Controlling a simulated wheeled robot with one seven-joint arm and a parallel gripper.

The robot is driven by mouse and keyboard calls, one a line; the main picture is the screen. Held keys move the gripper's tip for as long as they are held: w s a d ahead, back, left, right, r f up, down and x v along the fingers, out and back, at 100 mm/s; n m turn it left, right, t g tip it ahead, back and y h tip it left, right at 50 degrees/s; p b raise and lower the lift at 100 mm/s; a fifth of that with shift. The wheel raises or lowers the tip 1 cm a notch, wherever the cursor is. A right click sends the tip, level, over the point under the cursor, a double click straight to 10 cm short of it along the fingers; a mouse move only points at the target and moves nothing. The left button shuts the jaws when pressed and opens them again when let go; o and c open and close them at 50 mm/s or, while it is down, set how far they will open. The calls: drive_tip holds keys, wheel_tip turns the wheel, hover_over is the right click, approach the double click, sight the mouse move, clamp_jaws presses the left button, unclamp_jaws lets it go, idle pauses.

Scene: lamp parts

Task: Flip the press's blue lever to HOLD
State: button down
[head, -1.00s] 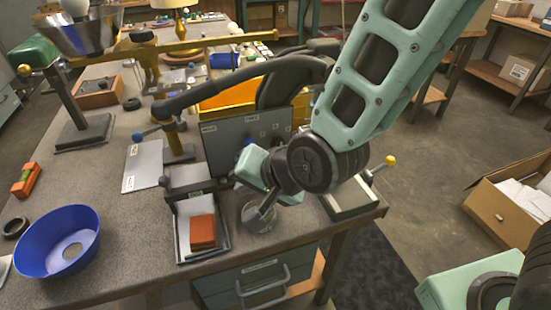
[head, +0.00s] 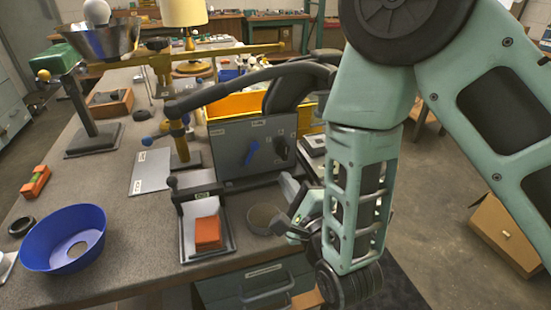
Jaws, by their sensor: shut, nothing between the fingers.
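The blue lever (head: 251,152) is on the front of an upright grey panel (head: 228,162) at the back of the bench. It leans up and to the right. Small labels sit along the panel's top, but their words are too small to read. A black knob or handle (head: 281,146) is right of the lever. My gripper (head: 287,186) is below and right of the lever, apart from it, near the panel's lower right. It is shut and empty, with its fingertips partly hard to make out against the parts behind.
A tray with an orange-red block (head: 208,232) and a round grey dish (head: 263,219) lie in front of the panel. A curved black arm (head: 240,88) passes above it. A blue bowl (head: 62,240) is at left. A yellow bin (head: 238,104) stands behind.

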sight(250, 155)
idle(0.3)
drive_tip(key=p+x, duration=0.2)
drive_tip(key=x, duration=0.7)
drive_tip(key=shift+w+a+r+p, duration=0.1)
drive_tip(key=shift+p, duration=0.25)
drive_tip(key=shift+w+a, duration=0.1)
drive_tip(key=shift+w, duration=0.25)
drive_tip(key=shift+n, duration=0.3)
